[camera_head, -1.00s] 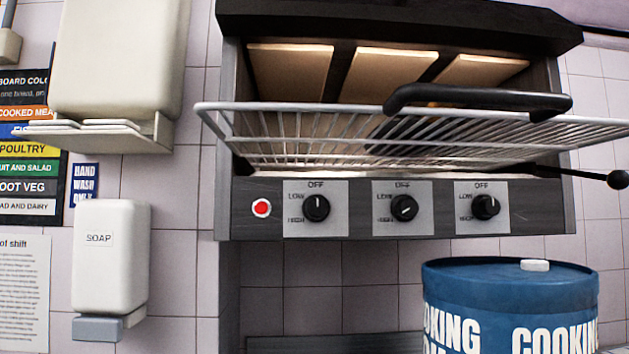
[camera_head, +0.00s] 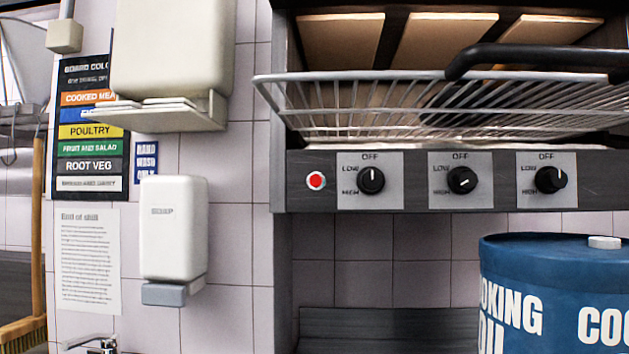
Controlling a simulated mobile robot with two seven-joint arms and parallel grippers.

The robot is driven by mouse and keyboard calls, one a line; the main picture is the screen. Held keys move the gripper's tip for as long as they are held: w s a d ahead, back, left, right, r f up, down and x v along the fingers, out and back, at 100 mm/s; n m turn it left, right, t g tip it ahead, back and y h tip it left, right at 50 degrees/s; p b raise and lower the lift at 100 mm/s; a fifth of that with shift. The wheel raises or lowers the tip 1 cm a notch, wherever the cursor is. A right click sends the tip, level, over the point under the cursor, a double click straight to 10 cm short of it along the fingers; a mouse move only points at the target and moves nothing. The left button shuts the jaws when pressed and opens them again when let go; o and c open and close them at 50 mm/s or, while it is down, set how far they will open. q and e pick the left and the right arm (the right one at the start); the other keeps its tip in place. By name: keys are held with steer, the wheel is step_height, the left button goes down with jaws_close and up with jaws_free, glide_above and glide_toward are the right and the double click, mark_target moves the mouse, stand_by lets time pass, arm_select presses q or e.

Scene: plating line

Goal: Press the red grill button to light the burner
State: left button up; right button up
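The red grill button (camera_head: 316,181) is a small round red knob with a pale ring, at the left end of the grill's dark front panel (camera_head: 308,201). Three black dials (camera_head: 371,180) on pale plates marked OFF, LOW and HIGH sit to its right. The grill (camera_head: 283,110) is wall-mounted, with a wire rack (camera_head: 350,112) sticking out above the panel and pale panels glowing warmly inside. Neither of my grippers is in view, and nothing covers the button.
A blue cooking oil drum (camera_head: 560,285) stands below the grill at the right. A soap dispenser (camera_head: 173,240) and a paper towel dispenser (camera_head: 172,50) hang on the tiled wall to the left. A tap (camera_head: 100,345) shows at the bottom left. The space before the button is clear.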

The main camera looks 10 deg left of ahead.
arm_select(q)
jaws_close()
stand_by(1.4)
